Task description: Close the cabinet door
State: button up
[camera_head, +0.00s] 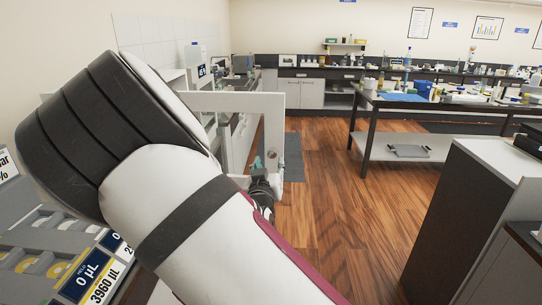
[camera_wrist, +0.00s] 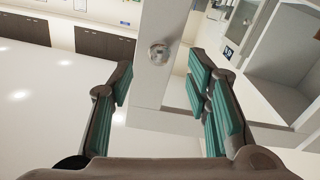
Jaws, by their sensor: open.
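The cabinet door (camera_head: 273,125) is a white frame with a see-through middle, standing open out over the floor in the head view. In the wrist view its pale edge strip (camera_wrist: 150,85) carries a round metal knob (camera_wrist: 158,53). My gripper (camera_wrist: 162,68) is open, with teal pads on either side of the strip and the knob between and beyond the fingertips. I cannot tell whether a pad touches the door. In the head view my gripper (camera_head: 260,172) is small at the door's lower edge, partly hidden by my arm. The cabinet's open interior (camera_wrist: 285,60) shows at right in the wrist view.
A dark-legged bench (camera_head: 365,100) with bottles and a blue mat stands to the right. The wooden floor (camera_head: 325,200) between is clear, with a dark mat (camera_head: 292,158) near the door. Equipment (camera_head: 75,250) crowds the lower left.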

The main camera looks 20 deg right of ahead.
aim_at(272, 155)
jog(key=x, duration=0.6)
jog(key=shift+w+d, duration=0.25)
jog(key=shift+w, duration=0.1)
grip_shut()
